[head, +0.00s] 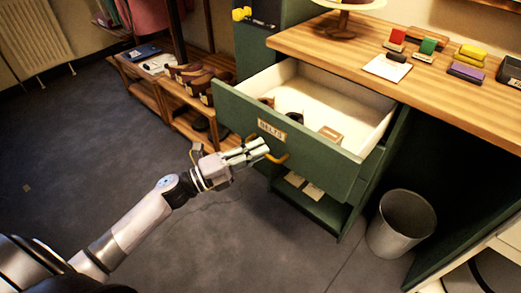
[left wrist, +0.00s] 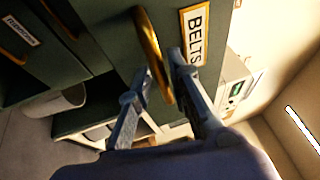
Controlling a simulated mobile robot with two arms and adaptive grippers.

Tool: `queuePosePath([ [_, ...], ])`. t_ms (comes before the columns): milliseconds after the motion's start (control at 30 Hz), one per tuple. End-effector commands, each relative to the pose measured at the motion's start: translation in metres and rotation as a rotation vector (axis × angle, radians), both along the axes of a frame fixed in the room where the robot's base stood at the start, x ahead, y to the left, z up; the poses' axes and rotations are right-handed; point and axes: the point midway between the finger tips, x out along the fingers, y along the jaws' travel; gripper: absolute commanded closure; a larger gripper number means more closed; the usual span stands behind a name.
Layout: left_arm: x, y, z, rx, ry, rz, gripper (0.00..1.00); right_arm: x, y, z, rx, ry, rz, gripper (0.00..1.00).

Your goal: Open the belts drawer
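The belts drawer (head: 320,156) is green with a "BELTS" label (head: 272,130), and it stands pulled well out of the counter in the head view. Its pale inside shows a few dark rolled items (head: 297,117) and a small brown tag or box (head: 330,134). A curved brass handle (head: 281,158) is on its front. My left gripper (head: 265,149) is at this handle. My right gripper is in neither view.
The wooden countertop (head: 430,98) holds coloured blocks and a white card. A metal bin (head: 401,222) stands right of the drawer. A low wooden rack (head: 178,115) with shoes stands behind at left. The grey floor in front is open.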

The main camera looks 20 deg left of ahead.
Motion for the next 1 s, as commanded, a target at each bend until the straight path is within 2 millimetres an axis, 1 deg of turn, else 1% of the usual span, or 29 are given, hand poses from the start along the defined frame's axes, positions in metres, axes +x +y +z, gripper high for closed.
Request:
queuePosePath([
  [300,-0.049,0.045,-0.013,0.001,0.004,0.002,0.82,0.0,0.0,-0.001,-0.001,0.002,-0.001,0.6],
  [500,-0.07,0.065,-0.017,0.002,0.002,0.002,0.82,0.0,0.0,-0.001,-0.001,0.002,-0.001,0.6],
  [700,-0.078,0.072,-0.018,0.002,-0.001,0.001,0.82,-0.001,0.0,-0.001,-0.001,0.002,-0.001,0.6],
  [1000,-0.078,0.072,-0.018,0.001,-0.001,0.0,0.82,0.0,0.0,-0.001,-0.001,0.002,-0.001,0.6],
])
